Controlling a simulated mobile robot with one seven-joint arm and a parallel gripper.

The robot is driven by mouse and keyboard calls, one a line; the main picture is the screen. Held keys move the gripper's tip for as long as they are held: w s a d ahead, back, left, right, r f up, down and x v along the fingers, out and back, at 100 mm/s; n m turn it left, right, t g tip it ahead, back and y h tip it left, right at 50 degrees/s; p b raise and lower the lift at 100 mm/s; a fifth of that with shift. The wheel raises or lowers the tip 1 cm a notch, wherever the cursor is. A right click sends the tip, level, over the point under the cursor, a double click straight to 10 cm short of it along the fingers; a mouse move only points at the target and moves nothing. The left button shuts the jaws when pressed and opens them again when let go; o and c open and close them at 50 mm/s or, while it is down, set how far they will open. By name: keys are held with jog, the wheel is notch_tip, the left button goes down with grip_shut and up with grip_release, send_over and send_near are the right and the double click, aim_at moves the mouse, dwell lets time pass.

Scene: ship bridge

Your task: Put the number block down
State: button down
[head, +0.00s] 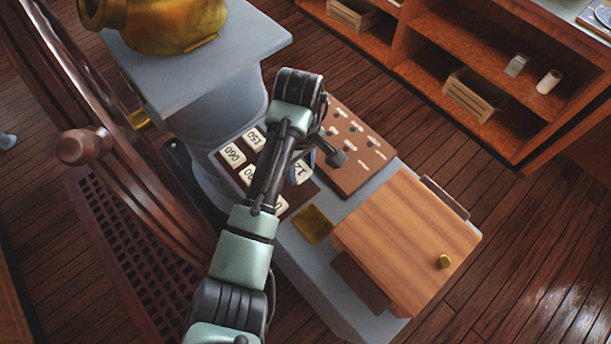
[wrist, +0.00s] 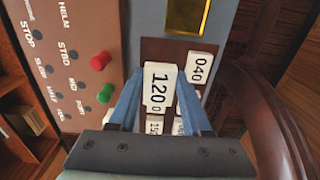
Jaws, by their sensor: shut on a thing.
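My gripper (wrist: 160,98) has blue fingers shut on a white number block (wrist: 158,84) marked 120, held between the fingertips in the wrist view. In the head view my arm hides most of the gripper, and part of the block (head: 303,168) shows beside it. The block is over the dark brown tray (wrist: 153,50); I cannot tell whether it touches the tray. Other white number blocks lie in the tray: 150 (head: 254,138), 060 (head: 232,155), and one marked 040 (wrist: 199,68) in the wrist view.
A brown switch panel (head: 360,172) with red (wrist: 101,61) and green (wrist: 105,93) knobs adjoins the tray. The ship's wheel (head: 130,190) stands close left.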

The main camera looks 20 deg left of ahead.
aim_at(301, 190)
jog(key=f, duration=0.2)
jog(key=shift+s+a+f, duration=0.15)
jog(key=shift+s+f, duration=0.05)
jog(key=shift+f, duration=0.1)
jog(key=shift+w+f, duration=0.1)
jog(key=shift+f, duration=2.1)
jog(key=shift+f, duration=0.15)
jog(key=shift+c, duration=1.8)
grip_release()
